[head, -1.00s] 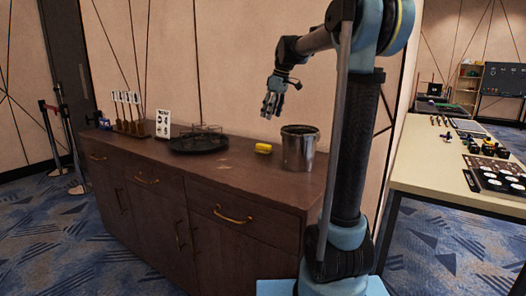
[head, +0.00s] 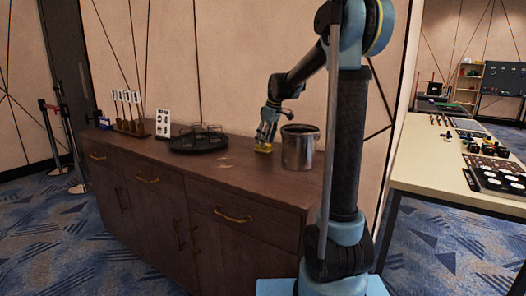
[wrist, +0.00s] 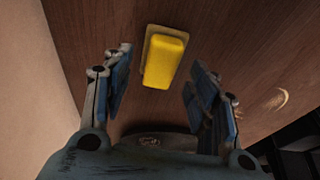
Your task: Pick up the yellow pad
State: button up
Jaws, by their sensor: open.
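The yellow pad (head: 263,149) lies on the dark wooden cabinet top, just left of the metal bucket. In the wrist view the yellow pad (wrist: 164,60) lies ahead of and roughly between the open fingers, with a tan layer showing along its edge. My gripper (head: 265,137) is low over the pad, pointing down, and hides part of it in the head view. In the wrist view my gripper (wrist: 158,75) is open, with a finger on each side and nothing held. I cannot tell whether a fingertip touches the pad.
A metal bucket (head: 299,148) stands close to the right of my gripper. A round black tray (head: 199,143) with glasses is to the left. A white sign (head: 163,123) and several small signs on stands are farther left. The front of the cabinet top (head: 235,180) is clear.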

jog(key=shift+x, duration=1.1)
jog(key=c, duration=1.1)
